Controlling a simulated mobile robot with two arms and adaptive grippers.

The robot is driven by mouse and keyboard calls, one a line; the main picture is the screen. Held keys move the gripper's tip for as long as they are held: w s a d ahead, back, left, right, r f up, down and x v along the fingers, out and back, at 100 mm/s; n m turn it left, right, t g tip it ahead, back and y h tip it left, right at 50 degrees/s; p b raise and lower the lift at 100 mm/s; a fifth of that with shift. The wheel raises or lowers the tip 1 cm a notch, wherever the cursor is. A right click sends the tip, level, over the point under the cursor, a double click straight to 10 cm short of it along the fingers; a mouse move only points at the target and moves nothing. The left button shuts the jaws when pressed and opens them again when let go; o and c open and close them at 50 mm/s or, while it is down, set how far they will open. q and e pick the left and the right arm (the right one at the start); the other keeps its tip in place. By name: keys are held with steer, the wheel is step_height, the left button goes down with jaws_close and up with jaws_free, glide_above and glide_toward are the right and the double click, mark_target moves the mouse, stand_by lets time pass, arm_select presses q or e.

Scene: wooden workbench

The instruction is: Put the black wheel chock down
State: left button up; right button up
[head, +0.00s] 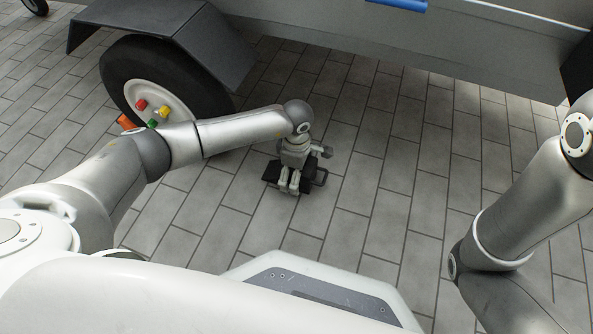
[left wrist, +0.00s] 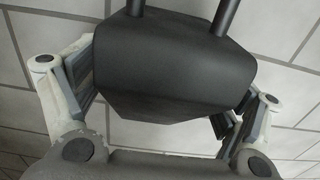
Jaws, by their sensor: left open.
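The black wheel chock (head: 309,181) is low at the paved floor in the middle of the head view, apart from the trailer wheel. Part of it is hidden under my left gripper (head: 288,188). In the left wrist view the chock (left wrist: 180,70) fills the centre, a dark block with two dark bars at its top edge. My left gripper is open, with one finger on each side of the chock. A narrow gap shows at the right finger; contact at the left finger is unclear. My right gripper is out of view.
A trailer wheel (head: 120,70) stands at the upper left under a dark fender (head: 150,35). Red, yellow and green pieces sit at its hub. An orange object (head: 125,122) shows beside its lower edge. The grey trailer side (head: 480,50) spans the top. Paving right of the chock is clear.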

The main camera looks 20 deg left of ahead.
arm_select(q)
steer(key=shift+r, duration=0.1)
step_height(320, 180, up, 12)
steer(key=p, duration=0.9)
